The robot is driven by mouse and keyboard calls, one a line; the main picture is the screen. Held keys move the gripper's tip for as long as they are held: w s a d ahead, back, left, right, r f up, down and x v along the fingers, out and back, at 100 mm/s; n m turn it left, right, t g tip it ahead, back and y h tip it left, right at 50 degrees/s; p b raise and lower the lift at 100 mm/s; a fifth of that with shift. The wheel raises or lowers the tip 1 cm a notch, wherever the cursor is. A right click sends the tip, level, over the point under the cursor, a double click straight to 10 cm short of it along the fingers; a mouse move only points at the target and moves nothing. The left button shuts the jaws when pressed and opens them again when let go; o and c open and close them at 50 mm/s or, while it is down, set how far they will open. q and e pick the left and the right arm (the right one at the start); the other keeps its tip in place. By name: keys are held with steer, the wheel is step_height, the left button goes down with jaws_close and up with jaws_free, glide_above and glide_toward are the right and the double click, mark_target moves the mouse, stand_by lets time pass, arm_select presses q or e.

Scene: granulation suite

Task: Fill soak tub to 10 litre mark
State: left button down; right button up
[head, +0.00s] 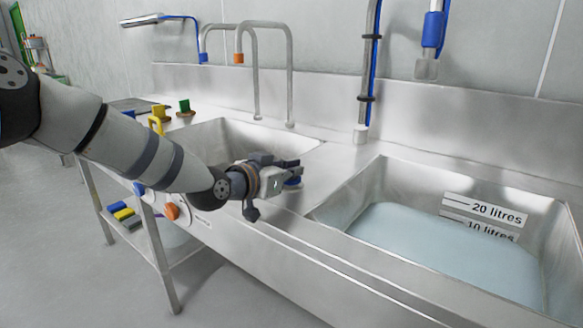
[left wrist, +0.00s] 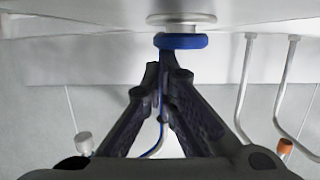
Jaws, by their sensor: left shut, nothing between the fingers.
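The soak tub (head: 372,176) is the right-hand steel basin in the head view, with pale blue water (head: 430,245) in it. Its inner wall carries a 20 litres mark (head: 485,209) and a 10 litres mark (head: 478,226). The water's edge meets the lower part of the 10 litres label. My left gripper (head: 291,172) is shut and empty over the counter between the basins. A blue knob (head: 294,183) is right at its fingertips. The left wrist view shows the knob (left wrist: 181,41) just beyond the closed fingers (left wrist: 165,72); contact is unclear. My right gripper is out of view.
A second basin (head: 215,140) with two gooseneck taps (head: 268,70) lies left. A blue knob (head: 138,188) and orange knob (head: 171,211) sit on the front panel. A blue-sleeved spout (head: 426,68) hangs above the tub; no stream shows. Floor at front left is clear.

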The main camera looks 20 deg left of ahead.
arm_select(q)
step_height(320, 180, up, 5)
steer(key=p, duration=0.2)
steer(key=p+v, duration=0.1)
steer(key=v, duration=0.9)
steer(key=shift+f+p, duration=0.3)
steer(key=shift+p, duration=0.05)
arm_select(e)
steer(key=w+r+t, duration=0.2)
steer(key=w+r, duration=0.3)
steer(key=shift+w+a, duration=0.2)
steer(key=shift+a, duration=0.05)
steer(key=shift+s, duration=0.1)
